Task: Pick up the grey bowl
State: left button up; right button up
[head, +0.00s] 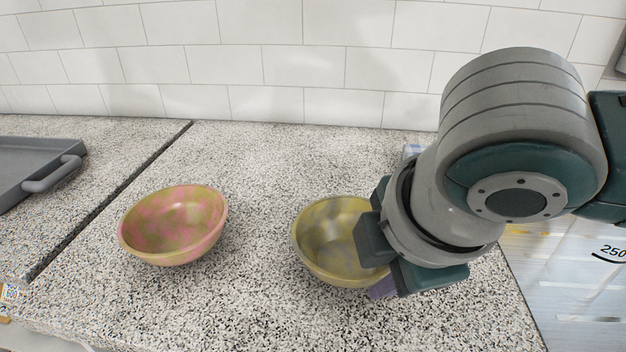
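The grey bowl (325,246), mottled grey and olive-yellow, stands upright on the speckled counter near the middle of the head view. My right gripper (377,276) reaches down from the right over the bowl's right side. One dark finger is over the inside of the bowl. The other finger, with a purple tip, is at the outside of the right rim. The fingers look apart, with the rim between them. Part of the bowl's right side is hidden behind the gripper, so contact is unclear. My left gripper is not in view.
A pink and olive bowl (173,226) stands on the counter to the left. A grey tray (30,160) with a handle lies at the far left, beyond a dark counter seam. A white tiled wall (250,60) closes the back. The counter between the bowls is clear.

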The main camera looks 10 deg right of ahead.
aim_at(370, 273)
jog(key=shift+x, duration=1.6)
jog(key=shift+c, duration=0.3)
grip_shut()
